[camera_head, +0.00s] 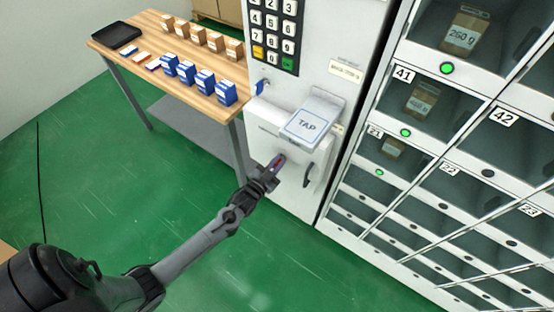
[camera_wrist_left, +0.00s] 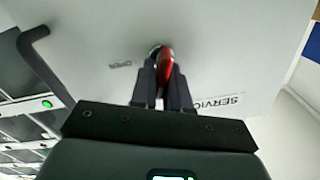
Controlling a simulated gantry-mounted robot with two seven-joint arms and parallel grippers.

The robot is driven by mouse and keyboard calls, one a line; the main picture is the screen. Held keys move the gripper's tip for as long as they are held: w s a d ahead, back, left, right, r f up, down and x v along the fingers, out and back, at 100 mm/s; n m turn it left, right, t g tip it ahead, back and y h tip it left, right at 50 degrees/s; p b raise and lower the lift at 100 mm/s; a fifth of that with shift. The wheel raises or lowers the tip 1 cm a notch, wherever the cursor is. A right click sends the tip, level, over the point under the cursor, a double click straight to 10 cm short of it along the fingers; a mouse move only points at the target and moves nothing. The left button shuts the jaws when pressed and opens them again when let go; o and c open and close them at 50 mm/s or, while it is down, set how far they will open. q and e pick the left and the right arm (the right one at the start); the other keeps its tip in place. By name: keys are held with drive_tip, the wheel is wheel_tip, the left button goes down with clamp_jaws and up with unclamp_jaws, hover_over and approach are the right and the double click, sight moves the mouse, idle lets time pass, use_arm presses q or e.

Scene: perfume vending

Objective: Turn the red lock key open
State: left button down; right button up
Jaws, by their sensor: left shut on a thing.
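The red lock key (camera_wrist_left: 166,64) sits in a round lock on the white service door (camera_wrist_left: 100,30), upside down in the left wrist view. My left gripper (camera_wrist_left: 161,85) is shut on the red key, its two dark fingers on either side of it. In the head view my left gripper (camera_head: 272,172) reaches the front of the white machine below the TAP pad, with a bit of red between its fingers. The word OPEN shows beside the lock and part of SERVICE below it in the wrist view. My right gripper is not in view.
A black door handle (camera_head: 308,174) is right of the lock. The TAP pad (camera_head: 307,124) juts out above. A wooden table (camera_head: 150,62) with several boxes stands left, and a locker wall (camera_head: 400,165) stands right.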

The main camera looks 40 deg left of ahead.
use_arm(q)
drive_tip(key=m, duration=0.2)
drive_tip(key=m+p, duration=0.1)
drive_tip(key=m, duration=0.1)
drive_tip(key=m+p, duration=0.1)
drive_tip(key=m, duration=0.1)
drive_tip(key=shift+d, duration=0.25)
drive_tip(key=m, duration=0.1)
drive_tip(key=m+p, duration=0.1)
drive_tip(key=m, duration=0.2)
drive_tip(key=shift+f+p, duration=0.25)
drive_tip(key=shift+p, duration=0.05)
drive_tip(key=shift+f+m+p, duration=0.2)
drive_tip(key=shift+m+p, duration=0.15)
drive_tip(key=shift+m, duration=1.25)
drive_tip(key=shift+d, duration=0.1)
drive_tip(key=shift+f, duration=0.1)
drive_tip(key=c, duration=1.2)
unclamp_jaws()
drive_tip(key=shift+s, duration=0.1)
